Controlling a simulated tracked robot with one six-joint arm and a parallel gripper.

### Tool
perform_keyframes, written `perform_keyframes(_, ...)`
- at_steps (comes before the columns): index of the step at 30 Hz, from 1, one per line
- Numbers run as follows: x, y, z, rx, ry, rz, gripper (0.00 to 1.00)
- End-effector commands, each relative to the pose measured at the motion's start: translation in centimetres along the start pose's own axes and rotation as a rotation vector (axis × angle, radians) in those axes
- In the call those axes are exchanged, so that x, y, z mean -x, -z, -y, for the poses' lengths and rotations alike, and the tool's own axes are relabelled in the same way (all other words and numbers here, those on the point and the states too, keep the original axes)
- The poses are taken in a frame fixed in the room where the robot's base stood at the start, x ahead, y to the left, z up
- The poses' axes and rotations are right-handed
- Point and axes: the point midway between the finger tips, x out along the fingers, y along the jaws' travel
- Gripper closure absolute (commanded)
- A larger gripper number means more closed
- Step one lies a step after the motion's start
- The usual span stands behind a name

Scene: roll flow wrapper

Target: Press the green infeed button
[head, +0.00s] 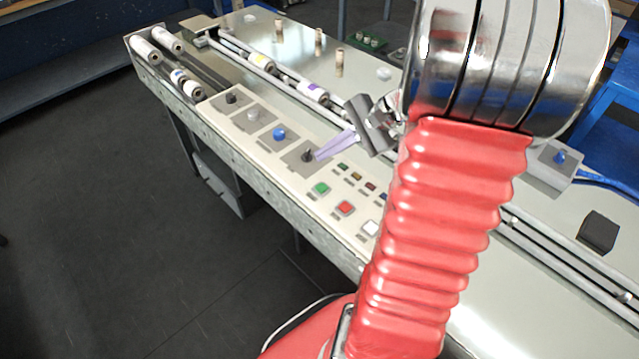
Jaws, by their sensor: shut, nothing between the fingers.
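I cannot tell how high the tips are above the panel. My red arm hides the panel's right end.
A blue knob (279,133) and other knobs line the panel further left. Several small coloured buttons (356,177) lie behind the green one. White rolls (146,50) lie at the left end. A rail with rolls (313,91) runs behind the panel. Dark floor (120,230) is clear in front.

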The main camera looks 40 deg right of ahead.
Motion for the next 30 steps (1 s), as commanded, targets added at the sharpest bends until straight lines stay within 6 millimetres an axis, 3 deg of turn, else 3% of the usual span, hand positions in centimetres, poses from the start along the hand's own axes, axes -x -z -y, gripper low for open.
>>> perform_keyframes(14,-0.7,0.5,-0.5,0.003,-0.002,-0.001,1.0)
perform_keyframes(30,-4.6,3.2,-3.3,0.002,-0.004,0.0,1.0)
